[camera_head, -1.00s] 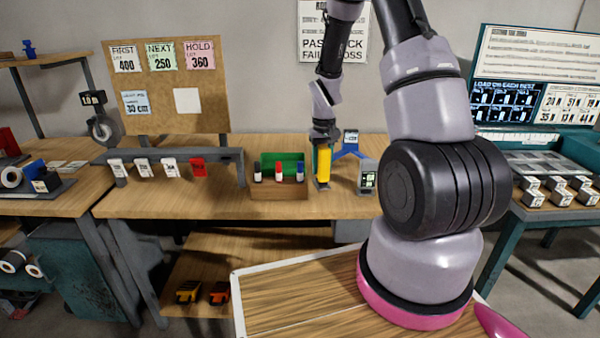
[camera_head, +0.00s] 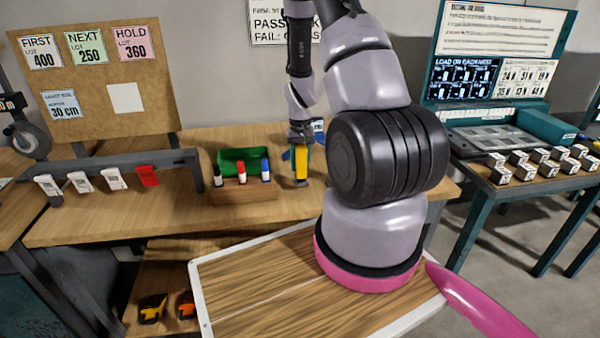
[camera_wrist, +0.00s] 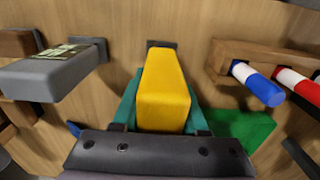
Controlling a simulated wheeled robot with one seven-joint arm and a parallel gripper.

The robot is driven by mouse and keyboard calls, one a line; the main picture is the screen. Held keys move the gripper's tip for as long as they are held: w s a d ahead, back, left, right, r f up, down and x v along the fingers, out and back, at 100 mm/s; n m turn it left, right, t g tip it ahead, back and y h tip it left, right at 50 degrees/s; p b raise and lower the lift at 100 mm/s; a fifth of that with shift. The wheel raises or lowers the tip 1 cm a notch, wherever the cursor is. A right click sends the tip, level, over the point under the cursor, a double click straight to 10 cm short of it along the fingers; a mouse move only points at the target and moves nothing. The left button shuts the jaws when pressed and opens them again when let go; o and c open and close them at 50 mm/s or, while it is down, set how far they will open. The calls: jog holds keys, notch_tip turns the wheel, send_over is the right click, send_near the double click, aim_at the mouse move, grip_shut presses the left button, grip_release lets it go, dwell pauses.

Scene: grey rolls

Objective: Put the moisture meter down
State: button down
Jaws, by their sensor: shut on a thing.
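The moisture meter, which I take to be the yellow block-shaped tool (camera_head: 301,163), is upright in my gripper (camera_head: 300,158) over the wooden bench, right of the marker box. In the wrist view the yellow body (camera_wrist: 165,85) sits between the teal fingers of my gripper (camera_wrist: 163,105), which are shut on it. A small dark piece shows at its far end, close to the bench top. I cannot tell whether it touches the bench.
A wooden box with a green bin (camera_head: 246,160) and several markers stands just left of the meter. A grey device with a display (camera_wrist: 55,72) is on the other side in the wrist view. The bench (camera_head: 120,212) has free room left of the box.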

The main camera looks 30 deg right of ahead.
aim_at(300, 144)
jog(key=shift+f, duration=1.65)
jog(key=shift+f, duration=0.2)
jog(key=shift+c, duration=2.2)
grip_release()
jog(key=shift+r, duration=0.15)
notch_tip(300, 144, up, 12)
jog(key=shift+r, duration=0.15)
jog(key=s+a+r+t, duration=0.15)
jog(key=a+r, duration=0.25)
jog(key=r, duration=0.8)
jog(key=s+a+r+t+y, duration=0.1)
jog(key=s+a+r, duration=0.3)
jog(key=s+r, duration=0.5)
jog(key=s+a+r+m+t+y, duration=0.1)
jog(key=s+a+r+t, duration=0.3)
jog(key=s+r, duration=0.5)
notch_tip(300, 144, up, 3)
jog(key=shift+a+f+t, duration=0.1)
jog(key=shift+a+t, duration=0.25)
jog(key=shift+a, duration=0.35)
